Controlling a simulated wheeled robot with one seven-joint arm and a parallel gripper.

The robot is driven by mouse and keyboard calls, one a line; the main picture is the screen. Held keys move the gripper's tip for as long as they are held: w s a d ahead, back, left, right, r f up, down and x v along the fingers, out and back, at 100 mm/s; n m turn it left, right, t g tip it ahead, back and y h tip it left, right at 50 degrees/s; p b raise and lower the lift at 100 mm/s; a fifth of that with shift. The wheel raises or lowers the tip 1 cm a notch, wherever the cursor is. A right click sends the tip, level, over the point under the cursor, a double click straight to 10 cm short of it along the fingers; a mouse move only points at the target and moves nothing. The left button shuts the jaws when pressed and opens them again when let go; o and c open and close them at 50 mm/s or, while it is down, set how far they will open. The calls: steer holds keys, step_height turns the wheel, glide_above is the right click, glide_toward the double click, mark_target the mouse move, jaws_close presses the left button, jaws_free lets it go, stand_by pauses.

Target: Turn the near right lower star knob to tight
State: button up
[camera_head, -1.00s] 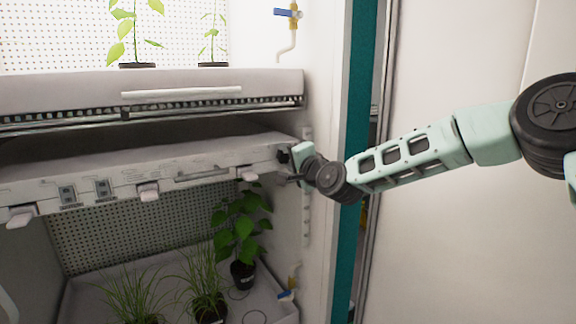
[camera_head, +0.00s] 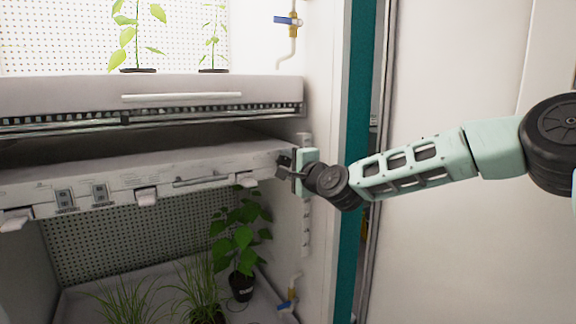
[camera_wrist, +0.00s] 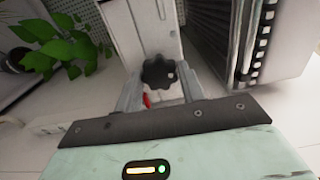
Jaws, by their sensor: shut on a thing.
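The near right lower star knob (camera_wrist: 158,72) is a dark lobed knob and shows between my gripper's fingers in the wrist view. My gripper (camera_wrist: 158,90) is shut on it, one finger at each side. In the head view my gripper (camera_head: 288,168) is at the right front end of the lower light shelf (camera_head: 165,180). There the knob is mostly hidden by the fingers. A small red mark shows just below the knob in the wrist view.
The upper shelf (camera_head: 60,95) lies above, with a gap between. A leafy plant (camera_head: 240,232) and grassy plants (camera_head: 200,285) stand below. The chamber's right wall and teal door edge (camera_head: 355,120) are close beside my arm. A blue-handled valve (camera_head: 288,20) is higher up.

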steer(key=o, duration=1)
steer(key=shift+c, duration=0.2)
steer(key=shift+d, duration=0.1)
steer(key=v, duration=1.7)
steer(key=shift+s+d, duration=0.1)
steer(key=shift+s, duration=0.05)
